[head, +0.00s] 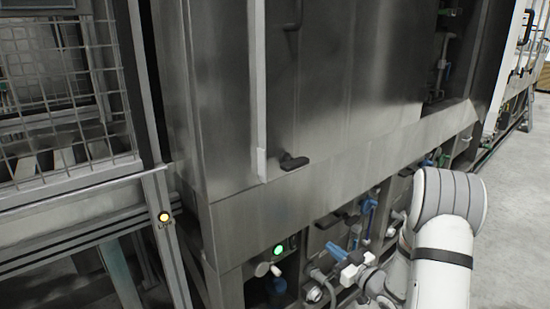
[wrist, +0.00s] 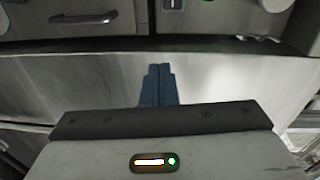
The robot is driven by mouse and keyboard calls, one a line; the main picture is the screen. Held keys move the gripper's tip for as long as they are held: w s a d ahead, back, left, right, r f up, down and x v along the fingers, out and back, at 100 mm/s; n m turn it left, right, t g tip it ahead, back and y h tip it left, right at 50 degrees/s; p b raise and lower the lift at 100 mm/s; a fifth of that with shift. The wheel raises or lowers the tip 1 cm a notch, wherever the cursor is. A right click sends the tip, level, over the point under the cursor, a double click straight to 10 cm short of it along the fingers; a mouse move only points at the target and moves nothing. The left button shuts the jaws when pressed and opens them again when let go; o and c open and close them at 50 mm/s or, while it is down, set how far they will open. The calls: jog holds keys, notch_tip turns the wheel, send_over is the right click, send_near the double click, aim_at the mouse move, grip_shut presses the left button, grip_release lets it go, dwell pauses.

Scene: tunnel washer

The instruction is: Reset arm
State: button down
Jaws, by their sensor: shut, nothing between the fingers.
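My gripper (wrist: 159,72) shows in the wrist view with its two blue fingers together, shut and empty. Behind the fingers is a plain metal panel of the washer (wrist: 100,80); whether they touch it I cannot tell. In the head view my white and grey arm is at the lower right, in front of the washer's lower pipework. The tall stainless washer (head: 330,80) fills the middle of the head view.
A wire mesh guard (head: 65,95) stands at the left, with a lit yellow button (head: 164,217) on its post. A green light (head: 279,250), valves and a blue pipe fitting (head: 366,212) sit under the washer. Bare floor (head: 515,190) lies at the right.

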jog(key=s+d+r+m+g+h+p, duration=0.1)
jog(key=s+r+m+g+h+p, duration=0.15)
jog(key=r+h+p, duration=0.6)
jog(key=s+d+r+m+g+h+p, duration=0.1)
jog(key=s+r+m+g+h+p, duration=0.2)
jog(key=r, duration=1.1)
jog(key=s+a+r+g+p, duration=0.2)
jog(key=s+r+p, duration=0.1)
jog(key=s, duration=0.5)
jog(key=s+a+r+m+g+y+p, duration=0.1)
jog(key=s+a+r+g+p, duration=0.2)
jog(key=s, duration=0.5)
jog(key=s+a+r+m+g+p, duration=0.1)
jog(key=s+r+p, duration=0.3)
jog(key=s, duration=0.4)
jog(key=shift+s+a+r+g, duration=0.25)
jog(key=shift+a+r+g, duration=0.4)
jog(key=shift+r, duration=0.25)
jog(key=shift+y, duration=0.25)
